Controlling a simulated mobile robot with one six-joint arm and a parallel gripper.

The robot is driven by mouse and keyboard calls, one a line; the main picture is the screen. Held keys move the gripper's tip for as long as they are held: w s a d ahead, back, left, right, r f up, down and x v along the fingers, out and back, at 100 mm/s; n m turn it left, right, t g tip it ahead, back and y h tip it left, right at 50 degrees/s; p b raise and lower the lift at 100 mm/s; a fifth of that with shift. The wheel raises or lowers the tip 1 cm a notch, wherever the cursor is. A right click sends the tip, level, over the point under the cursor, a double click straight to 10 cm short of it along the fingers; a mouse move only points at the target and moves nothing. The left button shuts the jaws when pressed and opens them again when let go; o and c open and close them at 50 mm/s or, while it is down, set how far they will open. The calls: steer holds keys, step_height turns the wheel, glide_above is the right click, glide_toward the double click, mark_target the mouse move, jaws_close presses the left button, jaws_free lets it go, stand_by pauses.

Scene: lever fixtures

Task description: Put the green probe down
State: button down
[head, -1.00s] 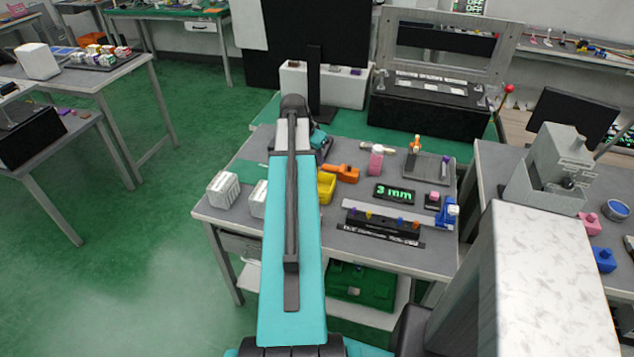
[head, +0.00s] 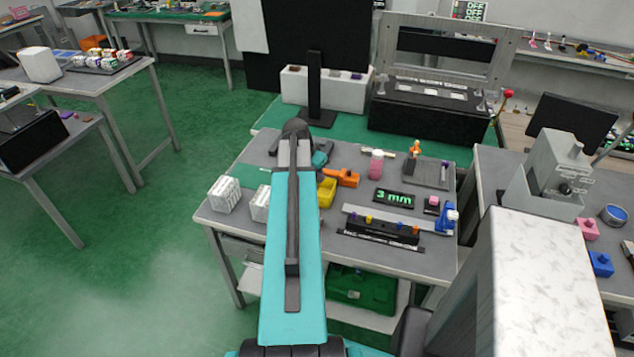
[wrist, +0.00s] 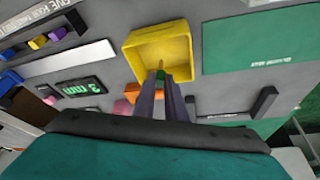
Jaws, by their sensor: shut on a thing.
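In the wrist view my gripper (wrist: 161,86) is shut on the green probe (wrist: 161,75), of which only a small green end shows between the fingertips. The probe overlaps the near side of the open yellow bin (wrist: 130,47); I cannot tell whether it is inside or above it. The bin looks empty otherwise. In the head view the yellow bin (head: 328,193) stands on the grey table beside my teal arm, which hides my gripper and the probe.
An orange tool (head: 345,177) lies close to the bin. A green marked panel (wrist: 258,42) lies beside it in the wrist view. The "3 mm" display (head: 394,198), a black rack (head: 382,230) and white boxes (head: 224,195) stand on the same table.

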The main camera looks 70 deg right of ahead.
steer(key=shift+f+p, duration=0.45)
steer(key=shift+f, duration=1.3)
steer(key=shift+f, duration=0.15)
steer(key=c, duration=1.8)
jaws_free()
steer(key=shift+b+v, duration=1.25)
steer(key=shift+v, duration=4.95)
steer(key=shift+d, duration=0.1)
